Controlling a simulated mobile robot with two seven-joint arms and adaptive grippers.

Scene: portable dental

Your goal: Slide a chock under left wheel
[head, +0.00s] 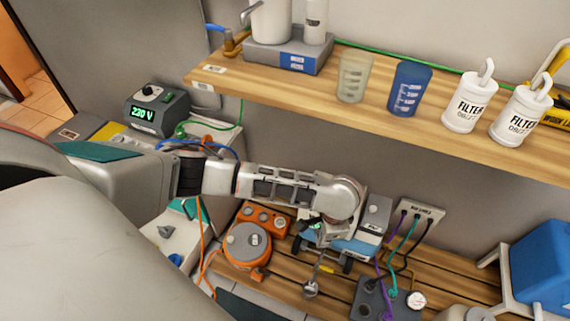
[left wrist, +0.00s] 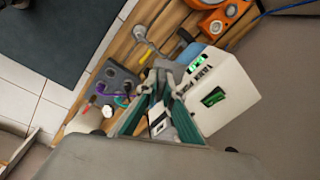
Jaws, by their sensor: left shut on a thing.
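A white and blue wheeled unit (head: 352,246) stands on the slatted wooden bench, with dark wheels (head: 349,266) at its base; its white body with green displays (left wrist: 225,90) shows in the left wrist view. My left gripper (head: 318,240) reaches down in front of this unit. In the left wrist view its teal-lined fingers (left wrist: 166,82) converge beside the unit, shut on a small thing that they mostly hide. My right gripper is out of view.
An orange round device (head: 248,245) stands left of the unit. A grey box with cables (head: 385,301) stands to the right, and a metal round-ended piece (head: 310,288) lies in front. A shelf (head: 300,102) with cups and filter canisters runs above.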

